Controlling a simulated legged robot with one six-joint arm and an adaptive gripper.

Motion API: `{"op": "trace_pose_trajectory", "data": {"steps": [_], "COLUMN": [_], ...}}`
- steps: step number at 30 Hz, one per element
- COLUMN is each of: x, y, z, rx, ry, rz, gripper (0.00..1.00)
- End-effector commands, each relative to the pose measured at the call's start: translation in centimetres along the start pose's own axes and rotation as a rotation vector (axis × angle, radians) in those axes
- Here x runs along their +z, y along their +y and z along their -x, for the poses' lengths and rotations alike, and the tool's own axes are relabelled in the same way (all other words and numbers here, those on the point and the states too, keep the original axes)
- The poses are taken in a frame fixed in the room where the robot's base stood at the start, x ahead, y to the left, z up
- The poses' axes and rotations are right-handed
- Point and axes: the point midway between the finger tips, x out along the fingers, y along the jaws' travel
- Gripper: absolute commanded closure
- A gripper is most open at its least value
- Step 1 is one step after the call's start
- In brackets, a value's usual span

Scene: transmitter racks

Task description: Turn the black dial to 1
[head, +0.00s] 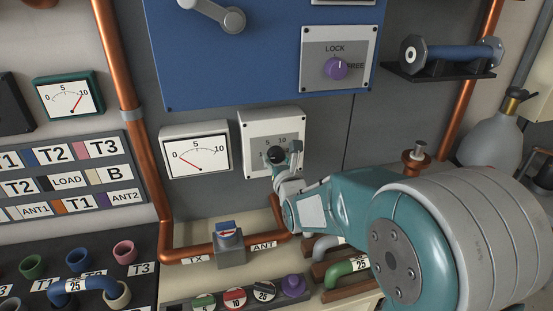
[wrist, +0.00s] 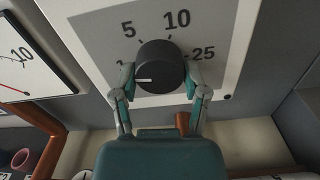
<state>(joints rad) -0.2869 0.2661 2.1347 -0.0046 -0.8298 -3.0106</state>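The black dial (wrist: 160,70) sits on a white panel with the marks 5, 10 and 25 around it. The mark at its left, by the finger, is partly hidden. Its white pointer line points left in the wrist view. My gripper (wrist: 161,76) has one finger on each side of the dial, with the tips at its rim; they look to be against it. In the head view, the dial (head: 277,155) is on the panel beside a white meter, and my gripper (head: 284,165) reaches it from the lower right, hiding part of the panel.
A white meter (head: 196,150) is left of the dial panel. A purple LOCK/FREE knob (head: 335,67) is above right. A copper pipe (head: 195,254) with a blue-topped valve (head: 227,231) runs below. Coloured knobs (head: 235,298) stand at the bottom.

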Motion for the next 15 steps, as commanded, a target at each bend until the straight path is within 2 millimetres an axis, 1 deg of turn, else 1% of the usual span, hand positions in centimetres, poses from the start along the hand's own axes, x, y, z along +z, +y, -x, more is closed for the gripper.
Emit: {"op": "trace_pose_trajectory", "data": {"steps": [1, 2, 15], "x": [-0.63, -0.59, -0.08], "y": [-0.1, -0.09, -0.08], "z": [0.1, 0.09, 0.19], "rx": [-0.002, -0.002, -0.001], "ry": [0.015, 0.014, 0.002], "rz": [-0.001, -0.001, -0.001], "gripper": [0.2, 0.08, 0.08]}}
